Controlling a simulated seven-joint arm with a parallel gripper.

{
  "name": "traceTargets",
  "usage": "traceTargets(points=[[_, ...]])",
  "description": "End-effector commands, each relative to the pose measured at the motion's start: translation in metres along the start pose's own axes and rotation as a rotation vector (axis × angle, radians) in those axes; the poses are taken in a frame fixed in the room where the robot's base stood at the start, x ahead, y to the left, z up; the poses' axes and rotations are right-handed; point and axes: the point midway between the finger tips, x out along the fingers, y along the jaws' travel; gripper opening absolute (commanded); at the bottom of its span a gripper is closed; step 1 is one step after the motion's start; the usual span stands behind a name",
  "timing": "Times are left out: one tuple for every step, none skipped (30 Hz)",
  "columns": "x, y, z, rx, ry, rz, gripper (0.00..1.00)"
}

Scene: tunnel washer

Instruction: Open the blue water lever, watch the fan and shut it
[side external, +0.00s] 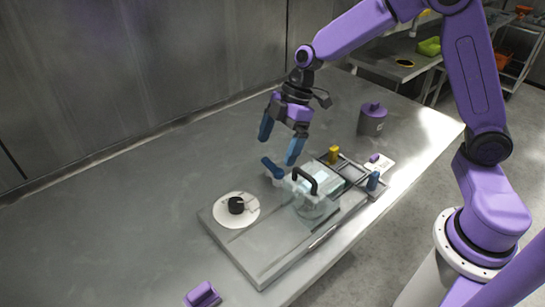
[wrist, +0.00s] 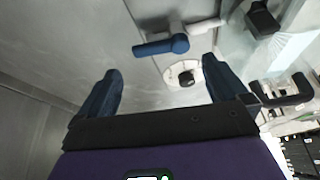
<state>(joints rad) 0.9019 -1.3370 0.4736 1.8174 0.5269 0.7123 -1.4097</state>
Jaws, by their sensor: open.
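The blue water lever (side external: 272,167) sits on a pale fitting at the far left of the washer unit. In the wrist view the lever (wrist: 162,46) lies roughly sideways on a white pipe piece (wrist: 202,24). My gripper (side external: 281,146) is open and empty, with blue fingers pointing down just above and behind the lever. In the wrist view its two fingers (wrist: 163,85) are spread, with the lever beyond their tips, apart from them. A clear housing with a black handle (side external: 306,180) stands beside the lever. I cannot make out the fan clearly.
A white disc with a black knob (side external: 236,205) is on the unit's grey base (side external: 265,260). A yellow knob (side external: 333,154) and a blue knob (side external: 373,181) stand at the right. A purple-lidded grey canister (side external: 372,119) is behind. A purple object (side external: 203,295) lies in front. The table's left side is clear.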

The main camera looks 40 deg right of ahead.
Motion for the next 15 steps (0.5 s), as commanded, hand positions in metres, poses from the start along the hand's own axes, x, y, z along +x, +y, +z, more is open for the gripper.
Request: traceTargets(points=[[0.009,-0.001,0.001,0.000,-0.003,-0.004,1.00],[0.014,-0.001,0.001,0.000,-0.003,-0.003,1.00],[0.019,-0.001,0.001,0.000,-0.002,-0.003,1.00],[0.024,-0.001,0.001,0.000,-0.002,-0.003,1.00],[0.027,0.000,0.001,0.000,-0.002,-0.002,1.00],[0.031,0.000,0.001,0.000,-0.001,-0.001,1.00],[0.034,0.000,0.001,0.000,-0.001,-0.001,1.00],[0.036,0.000,0.000,0.000,-0.001,-0.001,1.00],[0.038,0.000,0.000,0.000,0.000,0.000,1.00],[0.040,0.000,0.000,-0.001,0.000,0.001,1.00],[0.041,0.000,0.000,-0.001,0.000,0.001,1.00],[0.042,0.000,0.000,-0.001,0.000,0.001,1.00],[0.043,0.000,0.000,-0.001,0.000,0.001,1.00],[0.043,0.000,0.000,-0.001,0.000,0.001,1.00],[0.043,0.000,0.000,-0.001,0.000,0.001,1.00]])
